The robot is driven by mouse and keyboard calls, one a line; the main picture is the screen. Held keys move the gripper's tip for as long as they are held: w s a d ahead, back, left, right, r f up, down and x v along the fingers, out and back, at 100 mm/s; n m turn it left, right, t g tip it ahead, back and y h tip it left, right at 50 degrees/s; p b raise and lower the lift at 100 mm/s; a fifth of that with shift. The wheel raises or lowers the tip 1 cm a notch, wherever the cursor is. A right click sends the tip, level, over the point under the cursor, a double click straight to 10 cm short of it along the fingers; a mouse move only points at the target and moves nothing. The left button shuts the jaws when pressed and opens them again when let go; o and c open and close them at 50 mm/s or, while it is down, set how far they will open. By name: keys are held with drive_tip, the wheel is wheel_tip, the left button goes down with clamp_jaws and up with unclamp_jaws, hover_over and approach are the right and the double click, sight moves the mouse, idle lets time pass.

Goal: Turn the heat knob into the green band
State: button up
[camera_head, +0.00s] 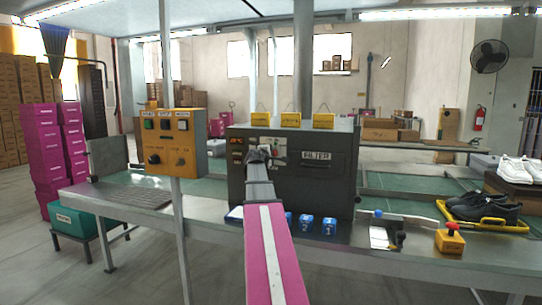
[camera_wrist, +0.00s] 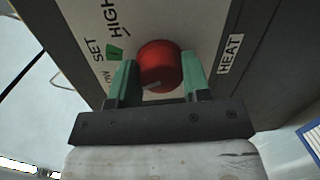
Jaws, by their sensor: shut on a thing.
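The heat knob (camera_wrist: 159,68) is round and red, on a pale panel in the wrist view. The panel carries the printed words LOW, SET and HIGH, and a HEAT label (camera_wrist: 230,54). The green band (camera_wrist: 115,51) is a small patch beside SET, left of the knob. A pale pointer mark shows low on the knob, near the left finger. My gripper (camera_wrist: 158,85) has its green fingers on both sides of the knob, shut on it. In the head view my arm reaches the front of the dark machine (camera_head: 290,178) and hides the knob.
A yellow control box (camera_head: 173,142) stands on a post at left. Blue numbered blocks (camera_head: 307,224) sit on the bench before the machine. A red-topped yellow button box (camera_head: 450,238) and a yellow tray (camera_head: 483,226) with black shoes are at right.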

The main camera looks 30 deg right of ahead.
drive_tip(key=shift+s+f+m+y, duration=0.1)
drive_tip(key=shift+m+y, duration=0.15)
drive_tip(key=shift+m, duration=1.6)
drive_tip(key=shift+f+m+y, duration=0.1)
drive_tip(key=shift+m+y, duration=0.15)
drive_tip(key=shift+m, duration=1.9)
drive_tip(key=o, duration=0.9)
drive_tip(key=shift+r, duration=0.1)
drive_tip(key=v, duration=1)
drive_tip(key=shift+s+a, duration=0.25)
drive_tip(key=shift+s, duration=0.1)
drive_tip(key=shift+f, duration=0.25)
